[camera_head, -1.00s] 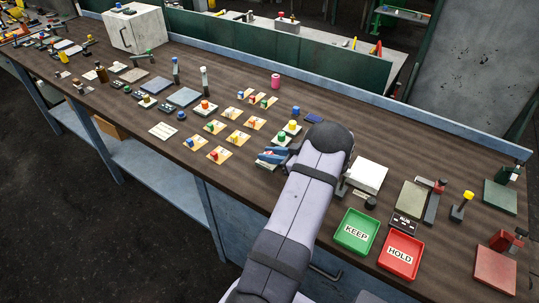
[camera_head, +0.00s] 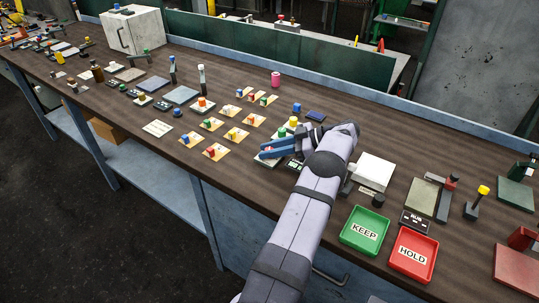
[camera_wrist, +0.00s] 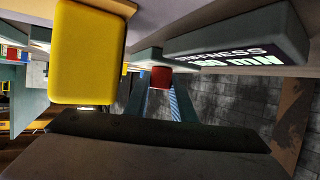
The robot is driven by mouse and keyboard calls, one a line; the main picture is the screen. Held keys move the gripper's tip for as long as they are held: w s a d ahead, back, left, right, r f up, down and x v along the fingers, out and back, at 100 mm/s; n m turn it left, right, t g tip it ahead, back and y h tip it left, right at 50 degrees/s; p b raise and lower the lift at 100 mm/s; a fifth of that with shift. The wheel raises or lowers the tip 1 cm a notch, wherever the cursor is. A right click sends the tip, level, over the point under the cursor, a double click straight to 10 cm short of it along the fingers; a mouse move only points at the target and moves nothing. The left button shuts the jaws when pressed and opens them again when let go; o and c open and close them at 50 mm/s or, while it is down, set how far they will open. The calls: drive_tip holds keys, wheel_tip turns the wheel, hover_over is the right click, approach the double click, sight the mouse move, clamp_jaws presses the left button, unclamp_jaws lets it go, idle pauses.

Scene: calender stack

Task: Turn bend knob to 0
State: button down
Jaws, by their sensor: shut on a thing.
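My gripper (camera_head: 264,148) lies low over the worktop with its blue fingers pointing left, at a pale plate (camera_head: 266,158). In the wrist view its fingers (camera_wrist: 161,100) are shut on a small red knob (camera_wrist: 161,77). The red knob is mostly hidden by the fingers in the head view. A dark display block (camera_wrist: 240,45) beside it carries text that partly reads "NESS", turned over in the picture; its digits are not clear. I cannot read a bend label or a pointer setting on the knob.
A large yellow block (camera_wrist: 88,50) stands close to the wrist camera. Green (camera_head: 282,132) and yellow (camera_head: 293,121) knobs stand just behind my gripper. Several cards with coloured knobs lie to the left. Green KEEP (camera_head: 364,231) and red HOLD (camera_head: 413,254) trays are at front right.

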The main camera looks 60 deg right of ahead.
drive_tip(key=shift+r+n+y+b, duration=0.1)
drive_tip(key=shift+n+y+b, duration=0.3)
drive_tip(key=shift+b, duration=0.1)
idle(0.3)
drive_tip(key=c, duration=1.5)
unclamp_jaws()
drive_tip(key=shift+r, duration=5)
